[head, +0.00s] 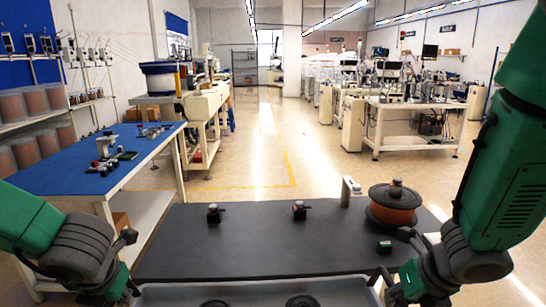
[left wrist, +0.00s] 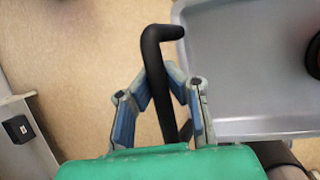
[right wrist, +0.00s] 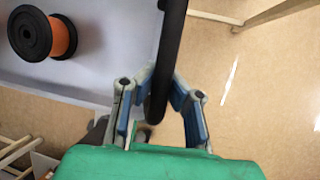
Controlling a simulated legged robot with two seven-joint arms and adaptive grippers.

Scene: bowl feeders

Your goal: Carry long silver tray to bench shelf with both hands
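The long silver-grey tray (head: 255,288) shows at the bottom edge of the head view, close to me, its near part cut off. It also shows in the left wrist view (left wrist: 240,128) and the right wrist view (right wrist: 100,75). An orange spool with black flanges (right wrist: 42,35) lies in it. My left gripper (left wrist: 162,80) has its fingers closed against a black bent handle (left wrist: 155,45) beside the tray. My right gripper (right wrist: 160,85) has its fingers closed against another black handle (right wrist: 171,35) at the opposite end. How the handles join the tray is hidden.
A dark bench (head: 250,240) lies just beyond the tray, with a copper spool (head: 394,205) and small black parts (head: 299,210) on it. A blue-topped table (head: 80,175) stands left. A white workbench (head: 415,108) stands back right. Floor beyond the bench is open.

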